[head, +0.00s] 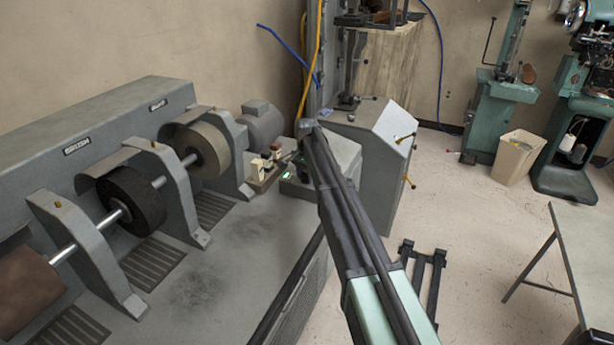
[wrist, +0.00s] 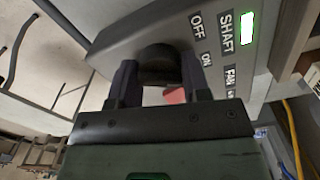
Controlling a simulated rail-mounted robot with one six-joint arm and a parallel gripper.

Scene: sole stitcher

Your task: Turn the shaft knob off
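The shaft knob (wrist: 158,55) is black and round and stands out from a grey panel in the wrist view. It sits beside the OFF and ON labels, in line with the SHAFT label (wrist: 227,33). A green light (wrist: 247,28) beyond that label is lit. My gripper (wrist: 160,75) has one finger on each side of the knob, with no gap visible. The knob's pointer direction cannot be made out. In the head view my arm reaches to the control box (head: 300,190), where a small green light shows; the knob is hidden there.
A FAN label (wrist: 230,78) and a reddish part (wrist: 175,95) lie close to the gripped knob. A yellow cable (wrist: 293,135) runs nearby. The machine's wheels, including a black brush (head: 130,200), are left of the arm. A grey cabinet (head: 372,150) stands behind right.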

